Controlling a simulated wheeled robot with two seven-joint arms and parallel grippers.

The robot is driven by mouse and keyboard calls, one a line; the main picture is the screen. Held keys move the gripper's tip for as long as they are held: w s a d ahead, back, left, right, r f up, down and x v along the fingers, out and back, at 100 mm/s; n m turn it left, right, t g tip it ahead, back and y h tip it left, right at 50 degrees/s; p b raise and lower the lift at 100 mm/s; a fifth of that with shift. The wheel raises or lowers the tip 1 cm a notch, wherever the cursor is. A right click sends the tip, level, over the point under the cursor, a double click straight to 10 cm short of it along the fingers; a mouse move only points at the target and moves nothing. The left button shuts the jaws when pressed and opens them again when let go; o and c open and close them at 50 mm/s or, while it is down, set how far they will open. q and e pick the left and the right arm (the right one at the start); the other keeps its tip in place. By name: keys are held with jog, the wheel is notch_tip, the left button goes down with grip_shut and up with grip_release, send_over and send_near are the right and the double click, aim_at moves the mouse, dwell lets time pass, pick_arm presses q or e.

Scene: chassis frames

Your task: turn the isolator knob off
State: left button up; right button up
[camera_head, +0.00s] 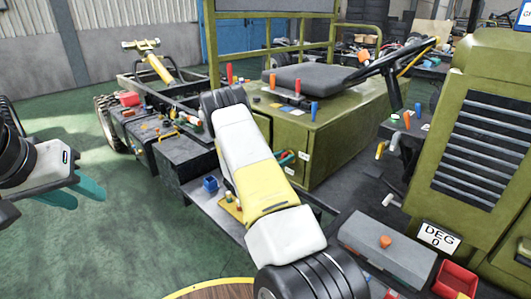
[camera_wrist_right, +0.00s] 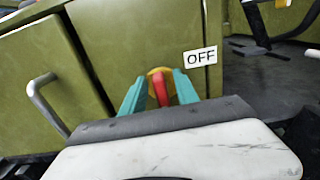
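The isolator knob (camera_wrist_right: 160,88) is a red bar on a yellow round base, on the olive green panel. In the right wrist view it stands between the two teal fingers of my right gripper (camera_wrist_right: 160,90), slightly tilted. The fingers lie close on both sides; I cannot tell whether they press on it. A white OFF label (camera_wrist_right: 200,57) is right of the knob. In the head view my right gripper (camera_head: 285,157) is at the green box's side, and my arm hides most of it. My left gripper (camera_head: 82,190) is open and empty at the left, over the floor.
A grey handle (camera_wrist_right: 42,98) sticks out of the panel left of the knob. A grey box (camera_head: 388,248) and red bin (camera_head: 455,280) stand front right. The green floor (camera_head: 130,240) at left is clear.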

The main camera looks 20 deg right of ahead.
grip_shut()
dwell(0.5)
jog(key=n, duration=0.3)
jog(key=shift+w+a, duration=0.15)
jog(key=shift+w, duration=0.05)
jog(key=n, duration=0.5)
jog(key=shift+w+a+f+n, duration=0.15)
jog(key=shift+w+f+n, duration=0.15)
jog(key=shift+n, duration=0.1)
jog(key=n, duration=0.6)
jog(key=f+n, duration=0.1)
jog(key=n, duration=0.2)
jog(key=shift+w, duration=0.15)
jog(key=shift+f, duration=0.1)
